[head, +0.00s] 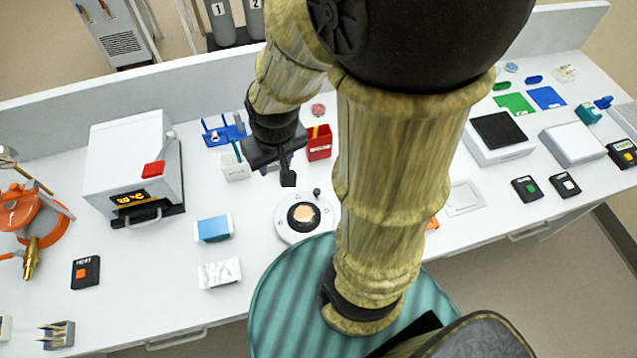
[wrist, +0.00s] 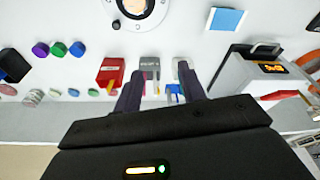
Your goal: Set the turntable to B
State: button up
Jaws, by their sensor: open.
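The turntable (head: 283,226) is a round white device on the bench, with a black ring, a tan centre and a small dark knob (head: 317,192) at its far right edge. My gripper (head: 288,180) hangs above the bench, just beyond and left of the turntable in the head view. In the wrist view its two fingers (wrist: 160,70) are apart with nothing held between them.
A red bin (head: 319,148) and a white bin (head: 235,172) stand close to my gripper. A blue box (head: 213,229) lies left of the turntable, and a white oven (head: 130,160) stands further left. My arm hides part of the bench right of the turntable.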

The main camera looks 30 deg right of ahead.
aim_at(317, 191)
jog(key=w+d+f+m+g+y+p, duration=0.1)
jog(key=w+d+m+g+y, duration=0.1)
jog(key=d+m, duration=0.4)
jog(key=w+d+f+m+g+y+p, duration=0.1)
jog(key=d+f+m+g+y, duration=0.1)
jog(key=d+m, duration=0.4)
jog(key=d, duration=0.4)
jog(key=shift+w+f+g+p, duration=0.2)
jog(key=shift+w+g+p, duration=0.15)
jog(key=shift+w+g, duration=0.05)
jog(key=shift+d, duration=0.1)
jog(key=p+x, duration=0.4)
jog(key=x, duration=1.3)
jog(key=shift+f, duration=0.2)
grip_shut()
